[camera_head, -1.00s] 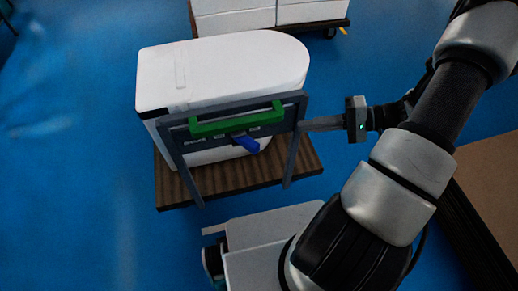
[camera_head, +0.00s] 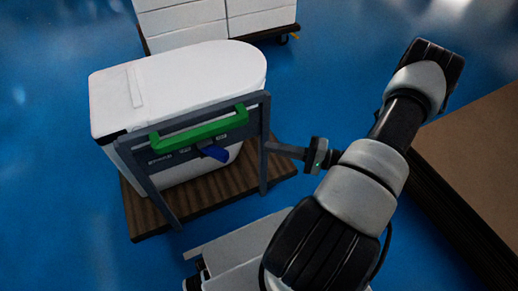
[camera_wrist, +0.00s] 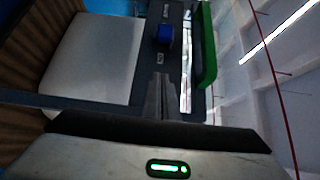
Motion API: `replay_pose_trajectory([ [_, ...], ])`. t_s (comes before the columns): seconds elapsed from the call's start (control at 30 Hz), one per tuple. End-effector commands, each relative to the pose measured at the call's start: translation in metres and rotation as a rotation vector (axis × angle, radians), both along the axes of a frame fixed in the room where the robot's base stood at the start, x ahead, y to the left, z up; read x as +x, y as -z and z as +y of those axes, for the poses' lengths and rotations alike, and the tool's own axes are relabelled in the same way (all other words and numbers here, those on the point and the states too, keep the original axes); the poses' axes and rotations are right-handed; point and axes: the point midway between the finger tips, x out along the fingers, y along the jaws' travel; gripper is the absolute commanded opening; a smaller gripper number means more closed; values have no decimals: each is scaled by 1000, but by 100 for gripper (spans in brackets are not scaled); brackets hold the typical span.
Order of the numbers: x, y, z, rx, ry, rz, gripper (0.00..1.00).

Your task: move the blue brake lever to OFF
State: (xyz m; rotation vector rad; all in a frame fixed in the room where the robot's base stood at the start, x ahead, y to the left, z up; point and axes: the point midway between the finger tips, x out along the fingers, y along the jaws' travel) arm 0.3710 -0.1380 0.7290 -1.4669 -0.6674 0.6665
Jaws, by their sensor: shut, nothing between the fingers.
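The blue brake lever (camera_head: 215,152) sticks out from the grey panel below the green handle (camera_head: 198,130). In the wrist view the lever (camera_wrist: 164,36) sits between two small labels, too small to read, with the green handle (camera_wrist: 207,45) to its right. My gripper (camera_head: 268,147) is at the right post of the grey frame, to the right of the lever and apart from it. In the wrist view its fingers (camera_wrist: 160,84) are shut and empty, pointing along the panel toward the lever. I cannot tell whether they touch the post.
Another trolley with white boxes (camera_head: 205,15) is behind. A brown board stack (camera_head: 475,150) is at the right. Blue floor is free on the left.

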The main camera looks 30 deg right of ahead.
Motion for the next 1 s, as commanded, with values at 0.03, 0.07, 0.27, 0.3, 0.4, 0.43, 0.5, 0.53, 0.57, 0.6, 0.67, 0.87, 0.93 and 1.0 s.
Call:
replay_pose_trajectory([
  [0.03, 5, 0, 7, 2, -5, -1, 0],
  [0.07, 8, 0, 11, 3, -5, 0, 0],
  [0.27, 36, 0, 44, 2, -7, -1, 0],
  [0.3, 42, 0, 51, 1, -7, 0, 0],
  [0.4, 55, 0, 66, 2, -7, 1, 0],
  [0.43, 59, 0, 70, 2, -5, 1, 0],
  [0.5, 51, 1, 79, 4, -4, 5, 0],
  [0.53, 48, 1, 83, 3, -3, 4, 0],
  [0.57, 46, 0, 86, 3, -3, 4, 0],
  [0.6, 43, 1, 90, 3, -3, 4, 0],
  [0.67, 40, 0, 94, 3, -2, 3, 0],
  [0.87, 35, 0, 101, 1, -2, 2, 0],
  [0.93, 35, 0, 101, 1, -2, 1, 0],
  [1.0, 35, 0, 101, 1, -2, 1, 0],
])
